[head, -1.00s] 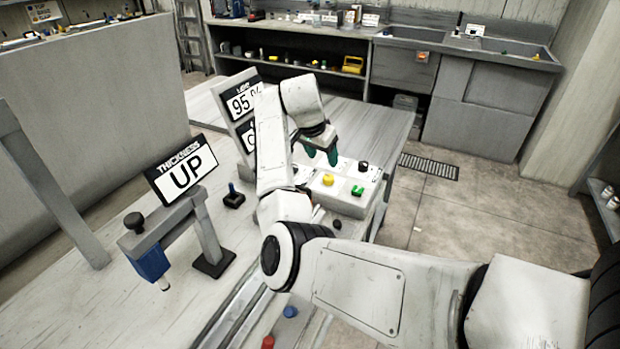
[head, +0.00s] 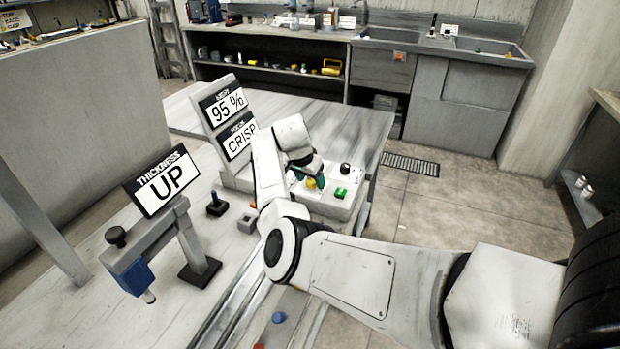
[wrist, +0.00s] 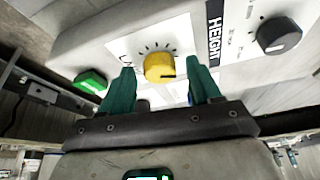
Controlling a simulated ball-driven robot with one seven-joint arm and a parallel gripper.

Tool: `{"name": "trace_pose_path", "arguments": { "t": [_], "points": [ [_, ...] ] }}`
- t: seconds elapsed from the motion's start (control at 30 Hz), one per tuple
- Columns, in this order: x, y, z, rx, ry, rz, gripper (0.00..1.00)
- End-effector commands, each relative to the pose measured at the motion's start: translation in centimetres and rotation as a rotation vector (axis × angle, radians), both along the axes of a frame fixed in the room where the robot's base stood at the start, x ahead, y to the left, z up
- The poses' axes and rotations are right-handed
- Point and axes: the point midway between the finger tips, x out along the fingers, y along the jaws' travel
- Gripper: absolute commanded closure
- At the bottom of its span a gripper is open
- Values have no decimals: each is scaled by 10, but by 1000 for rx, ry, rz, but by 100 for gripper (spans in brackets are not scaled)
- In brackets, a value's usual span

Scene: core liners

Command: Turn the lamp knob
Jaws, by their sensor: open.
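A yellow knob (wrist: 159,67) with a dark pointer line sits on a white dial plate with tick marks in the wrist view. It also shows in the head view (head: 311,183), partly covered by my gripper. A label beside it is mostly hidden by a finger; I cannot read it fully. My gripper (wrist: 162,78) is open, its green fingers on either side of the yellow knob; I cannot tell whether they touch it. In the head view my gripper (head: 306,174) points down over the control box (head: 335,207).
A black knob (wrist: 279,36) sits beside a HEIGHT label. A green switch (wrist: 90,81) is on the other side, close to a finger. Sign boards (head: 228,108) reading 95 % and CRISP and a THICKNESS UP sign (head: 163,182) stand to the left.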

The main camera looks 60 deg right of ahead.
Motion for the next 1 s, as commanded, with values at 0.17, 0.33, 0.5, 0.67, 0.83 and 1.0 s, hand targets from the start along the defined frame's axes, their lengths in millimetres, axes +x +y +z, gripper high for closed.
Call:
{"name": "trace_pose_path", "arguments": {
  "t": [0.17,0.33,0.5,0.67,0.83,1.0],
  "points": [
    [0,0,0,0,0,0,37],
    [0,0,0,0,0,1,50],
    [0,0,0,0,0,1,66],
    [0,0,0,0,0,1,82],
    [0,0,0,0,1,2,94],
    [-1,0,3,-2,3,78,93]
  ]
}}
